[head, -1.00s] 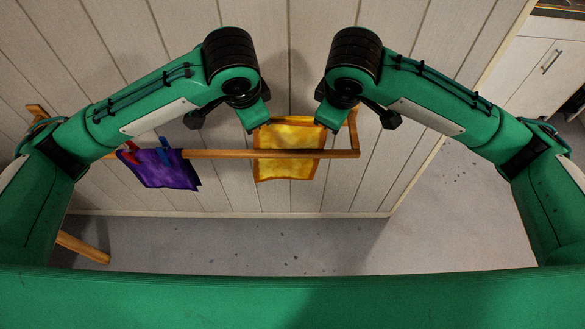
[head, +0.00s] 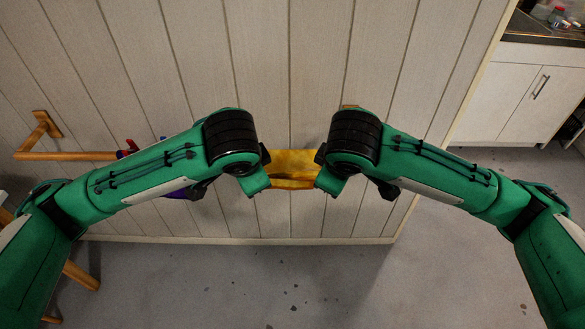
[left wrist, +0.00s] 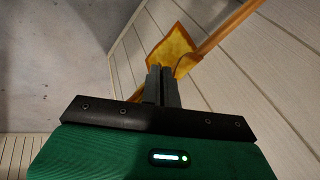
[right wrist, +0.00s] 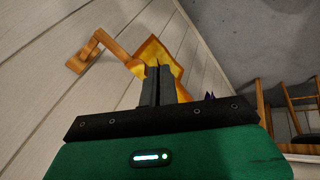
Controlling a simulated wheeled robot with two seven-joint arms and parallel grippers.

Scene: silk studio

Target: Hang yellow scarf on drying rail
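The yellow scarf (head: 292,160), with an orange border, lies across the wooden drying rail (head: 90,155) near its right end. It shows between my two grippers in the head view, and part of it hangs beyond the rail in the left wrist view (left wrist: 172,52) and the right wrist view (right wrist: 152,52). My left gripper (left wrist: 162,72) is shut, its fingers close together at one edge of the scarf. My right gripper (right wrist: 155,72) is likewise shut at the other edge. Both appear to pinch the cloth, though the fingers hide the grip itself.
The rail's bracket (head: 42,126) is fixed to the panelled wall (head: 290,60). Cabinets (head: 520,95) stand at right.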

